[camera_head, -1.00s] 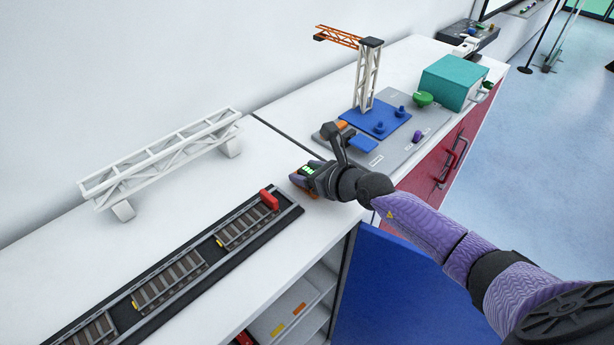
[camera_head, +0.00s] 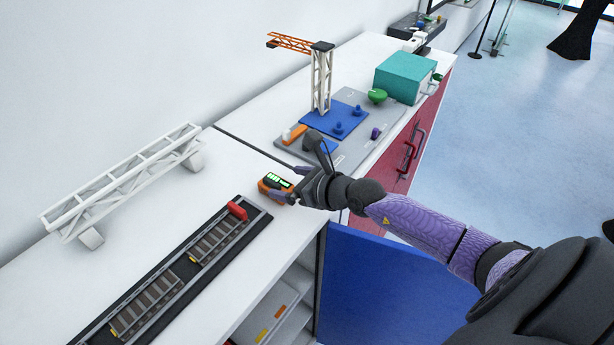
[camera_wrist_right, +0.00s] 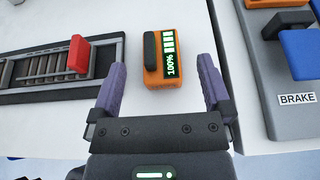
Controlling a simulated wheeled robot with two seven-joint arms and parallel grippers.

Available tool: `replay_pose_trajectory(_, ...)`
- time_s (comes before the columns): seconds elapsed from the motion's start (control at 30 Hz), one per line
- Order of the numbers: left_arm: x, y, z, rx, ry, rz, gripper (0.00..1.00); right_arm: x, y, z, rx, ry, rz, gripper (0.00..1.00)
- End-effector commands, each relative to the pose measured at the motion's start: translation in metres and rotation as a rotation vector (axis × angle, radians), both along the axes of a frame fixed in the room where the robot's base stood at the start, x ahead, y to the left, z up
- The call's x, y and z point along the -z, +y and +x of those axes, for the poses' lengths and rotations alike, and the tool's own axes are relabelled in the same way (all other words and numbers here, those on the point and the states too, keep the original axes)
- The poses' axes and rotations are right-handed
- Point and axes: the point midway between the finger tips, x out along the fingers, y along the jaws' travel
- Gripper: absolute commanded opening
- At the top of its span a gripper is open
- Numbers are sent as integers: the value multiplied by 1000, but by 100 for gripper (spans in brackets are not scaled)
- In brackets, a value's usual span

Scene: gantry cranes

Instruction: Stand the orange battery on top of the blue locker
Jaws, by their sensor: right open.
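The orange battery (camera_head: 267,184), with a black strip and a lit green display, rests on the white counter. It also shows in the right wrist view (camera_wrist_right: 155,75), apparently lying flat with its display facing up. My right gripper (camera_head: 286,184) is open, with its purple fingers pointing at the battery. In the wrist view the battery is just ahead of and between the fingertips (camera_wrist_right: 161,68), with gaps on both sides. A large blue panel (camera_head: 385,290) hangs below the counter edge, seemingly an open door. I cannot tell whether it belongs to the blue locker. My left gripper is not in view.
A black rail track (camera_head: 175,275) with a red block (camera_head: 237,211) lies left of the battery. A white truss bridge (camera_head: 125,185) stands behind it. A grey board (camera_head: 350,150) with a crane (camera_head: 321,80) stands to the right. A teal box (camera_head: 404,77) is farther off.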

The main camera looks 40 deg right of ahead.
Motion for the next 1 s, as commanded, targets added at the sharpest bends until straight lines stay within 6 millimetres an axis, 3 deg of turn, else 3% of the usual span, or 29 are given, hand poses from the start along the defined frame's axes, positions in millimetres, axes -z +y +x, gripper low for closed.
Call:
replay_pose_trajectory(0.1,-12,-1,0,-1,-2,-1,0,-14,-9,-27,-1,5,-2,100)
replay_pose_trajectory(0.3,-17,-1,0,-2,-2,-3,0,-23,-18,-52,-1,2,0,100)
replay_pose_trajectory(0.83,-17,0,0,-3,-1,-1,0,-25,-19,-57,1,-1,6,100)
replay_pose_trajectory(0.93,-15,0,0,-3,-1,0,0,-28,-10,-57,58,-25,181,100)
replay_pose_trajectory(1.0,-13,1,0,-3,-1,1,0,-31,-2,-58,174,-58,466,100)
